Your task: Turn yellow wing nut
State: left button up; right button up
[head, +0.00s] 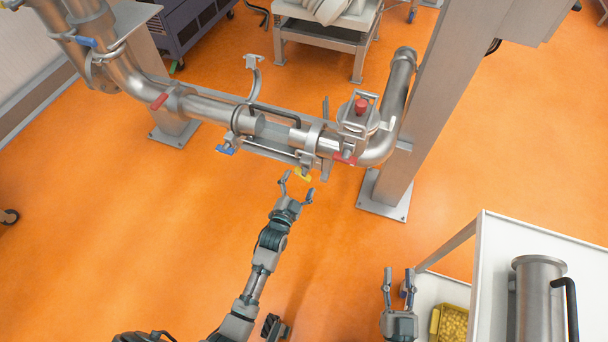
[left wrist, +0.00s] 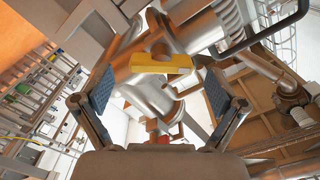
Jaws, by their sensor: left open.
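The yellow wing nut (head: 303,175) is on the underside of the steel pipe assembly (head: 265,128), near the middle of the head view. In the left wrist view the yellow wing nut (left wrist: 161,63) lies across the picture between my finger pads, ahead of them. My left gripper (head: 297,186) is open just below the wing nut, and it also shows in the left wrist view (left wrist: 158,85) with its pads spread wide. I cannot tell whether a finger touches the nut. My right gripper (head: 399,280) is open and empty at the lower right, beside the cart.
A blue wing nut (head: 226,150) and a red one (head: 345,159) sit on the same pipe. A red knob (head: 361,106) tops the valve. A white cart (head: 540,235) with a metal cylinder and a yellow bin (head: 450,325) stands lower right. A steel post (head: 425,110) rises right of the pipe.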

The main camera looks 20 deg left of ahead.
aim_at(303, 174)
pick_arm(q)
jog(key=shift+w+f, duration=0.1)
jog(key=shift+w, duration=1)
jog(key=shift+w+d+b, duration=0.1)
jog(key=shift+w+b, duration=0.2)
pick_arm(e)
jog(key=shift+s+r+t, duration=0.25)
jog(key=shift+r+t, duration=0.55)
jog(key=shift+r, duration=0.15)
pick_arm(q)
jog(key=c, duration=1.1)
jog(key=shift+c, duration=0.2)
pick_arm(e)
jog(key=shift+w, duration=0.1)
pick_arm(q)
jog(key=shift+r, duration=0.2)
pick_arm(e)
jog(key=shift+f, duration=0.15)
